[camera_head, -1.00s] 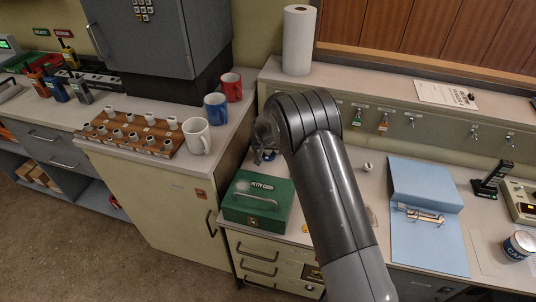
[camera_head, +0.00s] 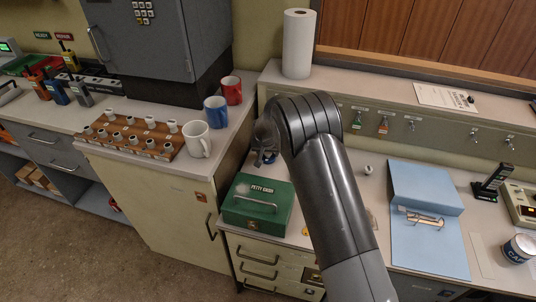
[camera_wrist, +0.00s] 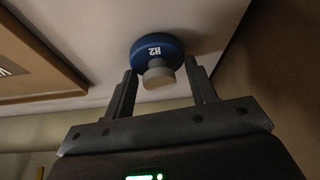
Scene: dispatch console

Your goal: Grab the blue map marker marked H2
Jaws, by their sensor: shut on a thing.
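The blue map marker marked H2 (camera_wrist: 155,45) shows in the wrist view, a round blue disc with a white "H2" and a paler round knob. My gripper (camera_wrist: 161,74) has its two fingers on either side of the knob and is shut on the marker. A pale flat surface with a soft shadow lies behind the disc; I cannot tell whether the marker touches it. In the head view my arm hides most of my gripper, and only a small dark and bluish patch shows beneath the wrist, above the green cash box.
A green petty cash box (camera_head: 257,202) stands just below my wrist. A blue folder (camera_head: 429,232) lies to the right of my arm. Blue (camera_head: 215,112), red (camera_head: 231,91) and white (camera_head: 197,140) mugs stand left, beside a wooden rack (camera_head: 130,138). A paper roll (camera_head: 298,45) stands on the shelf behind.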

